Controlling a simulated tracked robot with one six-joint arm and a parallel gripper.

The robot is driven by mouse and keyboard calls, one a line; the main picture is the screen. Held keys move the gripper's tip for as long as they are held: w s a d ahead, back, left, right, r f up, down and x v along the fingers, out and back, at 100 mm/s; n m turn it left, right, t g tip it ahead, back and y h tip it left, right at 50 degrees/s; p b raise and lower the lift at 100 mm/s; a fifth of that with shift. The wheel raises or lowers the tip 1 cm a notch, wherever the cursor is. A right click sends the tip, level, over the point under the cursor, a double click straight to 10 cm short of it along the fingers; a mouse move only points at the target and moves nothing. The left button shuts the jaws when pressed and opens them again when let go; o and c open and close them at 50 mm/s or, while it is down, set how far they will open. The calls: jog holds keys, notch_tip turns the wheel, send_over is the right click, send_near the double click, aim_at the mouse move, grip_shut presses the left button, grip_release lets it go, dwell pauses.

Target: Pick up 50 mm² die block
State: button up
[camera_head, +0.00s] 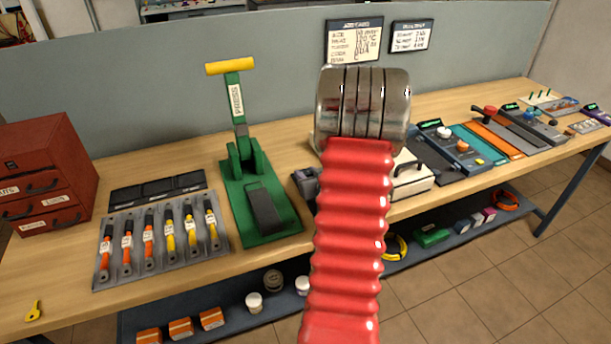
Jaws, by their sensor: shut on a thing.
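My red ribbed arm with its metal joint rises through the middle of the view and hides what lies behind it. My gripper does not show; it may be behind the arm. No block that I can read as the 50 mm² die block shows. A small dark object (305,186) sits just right of the green press (261,208), partly covered by my arm; I cannot tell what it is. A black tray (158,189) with three dark sections lies left of the press.
A grey tray (125,281) holds several orange and yellow handled pieces. A red drawer cabinet (45,170) stands at left. A white case (408,172) and several devices sit right of my arm. Jars (272,280) and boxes stand on the lower shelf (240,318).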

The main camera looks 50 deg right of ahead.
aim_at(307, 175)
notch_tip(307, 175, up, 10)
dwell(0.6)
dwell(0.4)
